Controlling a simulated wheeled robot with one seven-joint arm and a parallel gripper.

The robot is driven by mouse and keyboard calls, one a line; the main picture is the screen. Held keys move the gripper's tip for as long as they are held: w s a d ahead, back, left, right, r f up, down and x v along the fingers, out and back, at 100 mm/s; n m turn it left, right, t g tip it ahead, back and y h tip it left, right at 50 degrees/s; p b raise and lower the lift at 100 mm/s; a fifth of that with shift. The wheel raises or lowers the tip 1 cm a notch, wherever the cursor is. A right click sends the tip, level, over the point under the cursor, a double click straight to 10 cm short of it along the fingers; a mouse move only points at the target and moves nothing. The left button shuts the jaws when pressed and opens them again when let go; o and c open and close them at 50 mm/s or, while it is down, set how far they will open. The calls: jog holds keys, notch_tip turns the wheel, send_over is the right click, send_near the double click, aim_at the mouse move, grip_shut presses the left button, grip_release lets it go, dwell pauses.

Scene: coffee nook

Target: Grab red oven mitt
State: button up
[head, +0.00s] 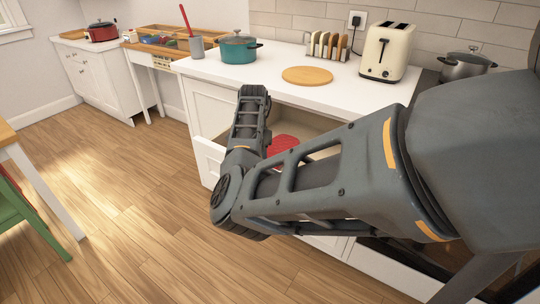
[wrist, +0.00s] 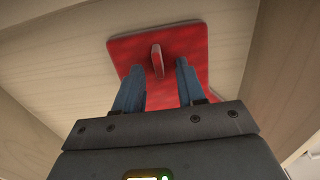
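The red oven mitt (wrist: 185,38) lies flat in an open wooden drawer (wrist: 60,65). A small upright red tab (wrist: 157,62) stands up from it. My gripper (wrist: 159,67) is open, with its two fingers over the mitt and the tab between and just beyond their tips. I see a gap on both sides of the tab; whether the fingertips touch the mitt's flat part I cannot tell. In the head view a piece of the red mitt (head: 282,145) shows behind my arm, inside the drawer (head: 308,122). My gripper is hidden there.
The drawer's walls stand close around my gripper. The white counter (head: 245,75) above the drawer holds a teal pot (head: 238,50), a round wooden board (head: 307,75), a rack of slices (head: 327,46) and a cream toaster (head: 388,52). The wooden floor (head: 120,200) at left is clear.

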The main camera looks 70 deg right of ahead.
grip_shut()
jog(key=shift+r, duration=0.1)
dwell(0.7)
